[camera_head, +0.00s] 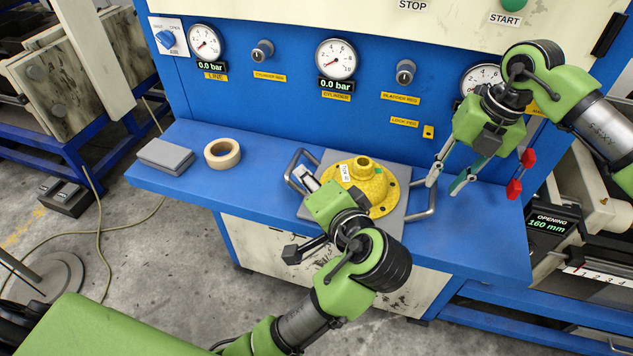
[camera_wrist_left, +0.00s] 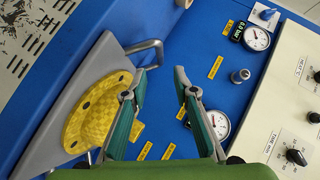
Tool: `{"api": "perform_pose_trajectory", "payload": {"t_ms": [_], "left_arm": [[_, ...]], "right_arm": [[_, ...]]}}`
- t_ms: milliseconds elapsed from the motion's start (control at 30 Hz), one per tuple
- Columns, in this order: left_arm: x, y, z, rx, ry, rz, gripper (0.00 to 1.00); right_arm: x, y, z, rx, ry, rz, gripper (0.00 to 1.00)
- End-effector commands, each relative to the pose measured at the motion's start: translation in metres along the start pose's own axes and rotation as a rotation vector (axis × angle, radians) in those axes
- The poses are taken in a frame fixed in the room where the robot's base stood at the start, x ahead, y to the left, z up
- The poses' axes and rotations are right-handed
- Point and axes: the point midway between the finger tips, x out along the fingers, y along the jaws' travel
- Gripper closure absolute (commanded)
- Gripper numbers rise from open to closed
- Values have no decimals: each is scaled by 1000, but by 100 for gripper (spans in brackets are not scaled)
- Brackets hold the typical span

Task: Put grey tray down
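The grey tray (camera_head: 312,212), a flat plate with a bar handle at each side, appears to rest on the blue bench. The yellow flanged part (camera_head: 372,187) with a white label sits on it. My left gripper (camera_head: 304,180) is at the tray's left handle (camera_head: 292,168). In the left wrist view its fingertips (camera_wrist_left: 160,80) are apart, with nothing between them; the handle (camera_wrist_left: 152,46) lies just beyond one fingertip. My right gripper (camera_head: 446,183) is open above the bench, close to the right handle (camera_head: 427,205). The left forearm hides part of the tray's front.
A tape roll (camera_head: 222,153) and a grey block (camera_head: 165,157) lie on the bench (camera_head: 260,185) at left. The blue gauge panel (camera_head: 290,95) stands behind. The bench's front edge is near the tray.

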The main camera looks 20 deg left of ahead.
Motion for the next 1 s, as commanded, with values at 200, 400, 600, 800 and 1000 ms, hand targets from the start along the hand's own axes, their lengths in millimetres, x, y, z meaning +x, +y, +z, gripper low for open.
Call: {"api": "perform_pose_trajectory", "payload": {"t_ms": [200,400,600,800,1000], "left_arm": [[0,0,0,0,0,0,73],[0,0,0,0,0,-1,73],[0,0,0,0,0,-1,73],[-2,0,0,1,0,0,73],[-13,-1,-1,2,0,1,73]], "right_arm": [[-43,0,0,0,-1,1,74],[-59,0,0,1,1,0,74],[-61,-1,0,1,2,0,74],[-62,0,0,0,2,0,74],[-71,2,0,0,2,0,74]]}}
